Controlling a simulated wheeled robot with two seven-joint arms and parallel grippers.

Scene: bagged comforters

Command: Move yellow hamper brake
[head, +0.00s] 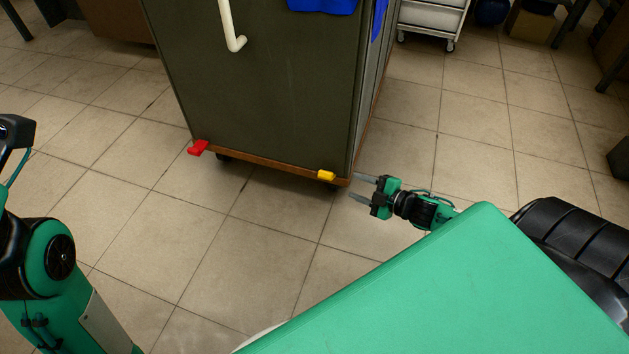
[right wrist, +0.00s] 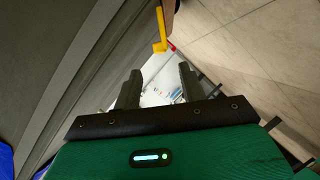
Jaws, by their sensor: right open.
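The hamper (head: 265,95) is a tall dark grey-green cart with a brown base rim. The yellow brake (head: 326,175) is a small tab at the front right of the base. A red brake (head: 198,147) is at the front left corner. My right gripper (head: 356,187) is open and empty, just right of the yellow brake and apart from it, with fingers pointing left. In the right wrist view the yellow brake (right wrist: 160,35) lies beyond the two spread fingers (right wrist: 160,82). My left arm shows at the left edge, but its gripper is not clearly visible.
A white pipe handle (head: 230,30) and blue cloth (head: 323,5) are on the hamper's front. A white wheeled rack (head: 432,18) stands behind at the right. The tiled floor (head: 235,235) in front of the hamper is clear.

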